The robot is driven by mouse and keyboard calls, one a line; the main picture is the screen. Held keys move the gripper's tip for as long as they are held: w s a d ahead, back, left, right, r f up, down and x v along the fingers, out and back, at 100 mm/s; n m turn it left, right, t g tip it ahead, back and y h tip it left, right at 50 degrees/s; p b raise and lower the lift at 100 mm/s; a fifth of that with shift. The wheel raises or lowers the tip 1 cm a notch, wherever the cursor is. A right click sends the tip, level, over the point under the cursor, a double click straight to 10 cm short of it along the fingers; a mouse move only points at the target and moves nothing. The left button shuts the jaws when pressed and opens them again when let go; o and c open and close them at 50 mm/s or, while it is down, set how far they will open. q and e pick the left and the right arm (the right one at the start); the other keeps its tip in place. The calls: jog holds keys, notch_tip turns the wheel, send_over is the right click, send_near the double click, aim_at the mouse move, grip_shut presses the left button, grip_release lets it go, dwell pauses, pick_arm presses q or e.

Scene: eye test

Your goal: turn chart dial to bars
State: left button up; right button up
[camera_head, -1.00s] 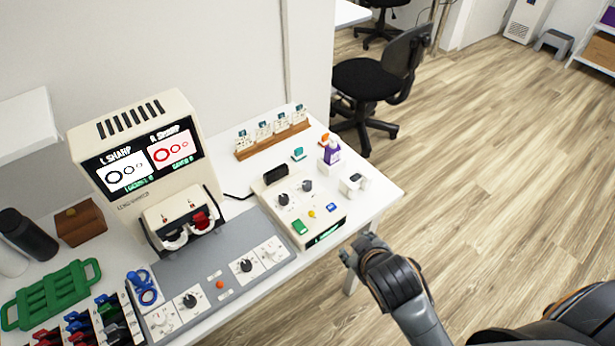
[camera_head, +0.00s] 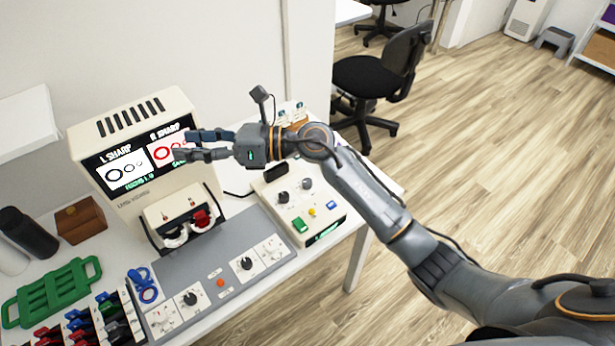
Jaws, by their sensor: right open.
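The eye test machine (camera_head: 130,118) has a lit screen with ring pictures; "L SHARP" reads on it, and my right gripper hides part of its right side. Its grey base panel (camera_head: 213,262) carries several dials, among them a black-knobbed dial (camera_head: 246,263) and another black-knobbed dial (camera_head: 190,299). A white control box (camera_head: 325,217) to the right has a black knob (camera_head: 283,197) and a grey knob (camera_head: 307,184). The labels are too small to tell which is the chart dial. My right gripper (camera_head: 184,145) is open and empty, apparently above the panel and in front of the screen. My left gripper is not in view.
A green rack (camera_head: 50,292), a blue ringed item (camera_head: 147,286) and several coloured pieces are at the lower left. My right arm crosses above the control box. A black chair (camera_head: 375,80) is beyond the table.

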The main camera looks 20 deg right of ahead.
notch_tip(320, 180, down, 6)
jog(key=w+d+n+g+h, duration=0.2)
jog(key=n+g+h, duration=0.1)
jog(key=n+h, duration=0.2)
jog(key=n+g+h, duration=0.2)
jog(key=h, duration=1)
send_near(308, 181)
notch_tip(308, 181, down, 9)
jog(key=shift+w+r+p, duration=0.1)
jog(key=shift+r+p, duration=0.1)
jog(key=shift+p, duration=0.8)
grip_shut()
